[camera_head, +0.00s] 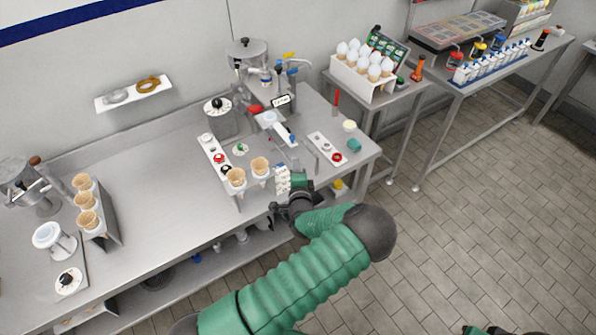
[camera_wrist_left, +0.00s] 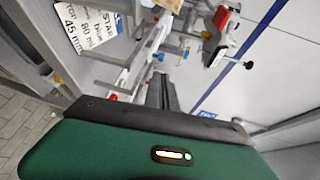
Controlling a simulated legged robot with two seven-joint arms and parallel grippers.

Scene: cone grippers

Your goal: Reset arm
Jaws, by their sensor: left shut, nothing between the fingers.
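My left gripper (camera_head: 275,209) is at the front edge of the steel workbench (camera_head: 150,240), on the near side of two cones in a holder. It is small and dark in the head view. In the left wrist view its dark fingers (camera_wrist_left: 160,92) are together with nothing between them. My green left arm reaches in from the bottom of the head view. Two waffle cones (camera_head: 260,166) stand upright in the holder just beyond the gripper. Only a green and black piece of my right side shows at the bottom edge; no right fingers show.
A rack of cones (camera_head: 87,219) stands at the left. A white holder of filled cones (camera_head: 363,68) stands on a side table, with bottles (camera_head: 490,62) farther right. The tiled floor (camera_head: 480,200) at right is clear.

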